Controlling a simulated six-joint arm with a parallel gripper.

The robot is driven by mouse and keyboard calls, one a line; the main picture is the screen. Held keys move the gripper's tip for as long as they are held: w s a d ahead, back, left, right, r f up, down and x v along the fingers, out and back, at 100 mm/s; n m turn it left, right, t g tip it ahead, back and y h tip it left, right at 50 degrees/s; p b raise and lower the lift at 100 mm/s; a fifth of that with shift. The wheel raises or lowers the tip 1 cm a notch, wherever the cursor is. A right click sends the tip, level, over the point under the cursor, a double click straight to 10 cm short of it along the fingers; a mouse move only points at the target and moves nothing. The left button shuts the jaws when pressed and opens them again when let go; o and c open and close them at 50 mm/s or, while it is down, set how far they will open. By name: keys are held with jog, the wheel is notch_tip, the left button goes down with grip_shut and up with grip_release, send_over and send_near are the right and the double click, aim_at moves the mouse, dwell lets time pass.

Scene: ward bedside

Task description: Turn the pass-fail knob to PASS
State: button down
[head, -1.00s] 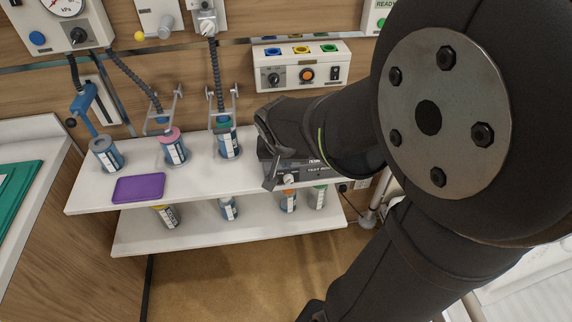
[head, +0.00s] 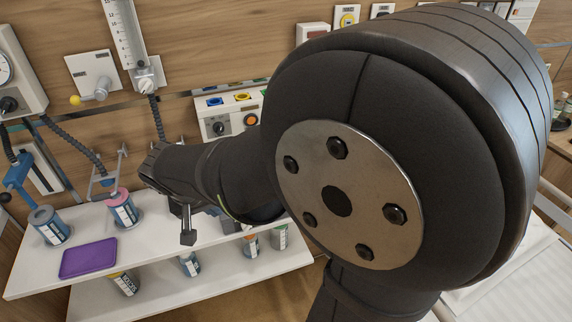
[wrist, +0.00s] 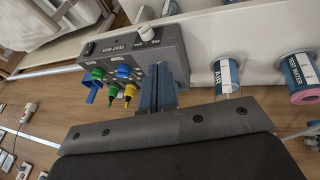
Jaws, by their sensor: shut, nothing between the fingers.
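The grey test box (wrist: 125,55) shows in the wrist view, with a white knob (wrist: 146,33) on its edge near the "TEST BOX" lettering. I cannot read pass or fail marks or tell where the knob points. Green, blue and yellow plugs (wrist: 125,82) stand on the box's face. My gripper (wrist: 168,72) is shut and empty. Its fingers overlap the box's right part in the wrist view, below and right of the knob; I cannot tell whether they touch the box. In the head view my gripper (head: 187,232) hangs over the shelf, and my arm hides the box.
Labelled canisters (wrist: 227,75) stand beside the box; more stand on the upper shelf (head: 30,285), around a purple tray (head: 88,258). A lower shelf holds several canisters. A white wall panel (head: 215,112) with knobs and coloured sockets is behind my arm. Hoses hang at left.

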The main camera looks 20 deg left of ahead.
jog(key=d+x, duration=0.2)
jog(key=x, duration=1.1)
jog(key=shift+w, duration=0.25)
jog(key=shift+f, duration=0.15)
